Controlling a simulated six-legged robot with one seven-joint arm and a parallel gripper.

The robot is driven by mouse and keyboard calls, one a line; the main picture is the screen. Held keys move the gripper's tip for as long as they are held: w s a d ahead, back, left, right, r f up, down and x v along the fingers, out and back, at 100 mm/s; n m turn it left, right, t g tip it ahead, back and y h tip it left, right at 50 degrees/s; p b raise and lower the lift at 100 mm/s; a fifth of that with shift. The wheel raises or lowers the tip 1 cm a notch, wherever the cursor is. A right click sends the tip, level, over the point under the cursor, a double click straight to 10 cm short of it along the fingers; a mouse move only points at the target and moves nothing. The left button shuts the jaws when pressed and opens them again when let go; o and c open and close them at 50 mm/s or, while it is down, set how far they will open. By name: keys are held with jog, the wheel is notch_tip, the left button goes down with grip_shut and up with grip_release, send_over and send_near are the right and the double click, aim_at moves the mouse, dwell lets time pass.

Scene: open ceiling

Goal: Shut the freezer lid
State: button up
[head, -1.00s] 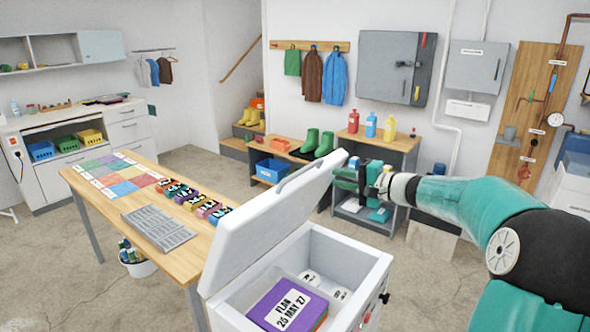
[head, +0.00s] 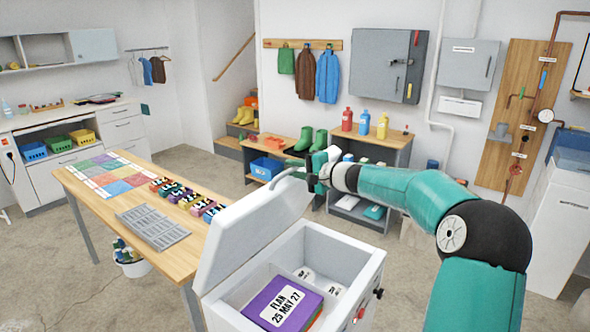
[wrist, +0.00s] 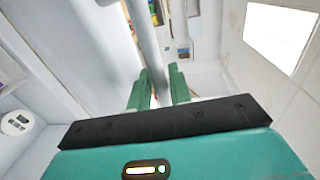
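The white chest freezer (head: 349,272) stands open at lower centre in the head view. Its lid (head: 243,232) is tilted up along the left side and has a grey bar handle (head: 275,183). My gripper (head: 303,172) is at the far upper end of the lid, by the handle. In the wrist view a grey bar, seemingly the handle (wrist: 147,35), runs between the two green fingers (wrist: 160,84). The fingers lie close on both sides of it; whether they press on it is unclear. My gripper partly hides the lid's far end.
A purple box labelled "FLAN 25 MAY 27" (head: 284,303) and white round-topped items (head: 304,273) lie inside the freezer. A wooden table (head: 89,206) stands left of the lid. A shelf with bottles (head: 385,150) is behind my arm. Some floor is clear at the left.

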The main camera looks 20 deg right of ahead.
jog(key=shift+w, duration=0.15)
grip_shut()
jog(key=shift+d+f, duration=0.1)
